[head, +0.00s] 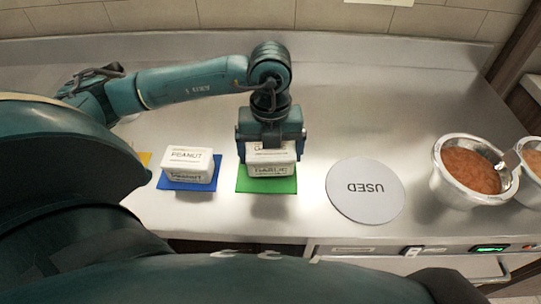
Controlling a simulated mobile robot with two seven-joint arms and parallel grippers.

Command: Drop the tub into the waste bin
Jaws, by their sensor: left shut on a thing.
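A white tub lettered GARLIC (271,168) is at the green mat (285,187). I cannot tell whether it rests on the mat or is just above it. My left gripper (271,150) points down over this tub and is shut on it, hiding part of its top. Another white tub, lettered PEANUT (189,164), stands on the blue mat (205,188) to the left, apart from the gripper. My right gripper is not in view. I see no waste bin that I can make out.
A round grey disc lettered USED (365,191) lies to the right. Metal bowls of orange-red sauce (470,170) stand at the far right. A yellow mat (145,158) is mostly hidden behind my arm. The steel counter (390,105) is clear behind the disc.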

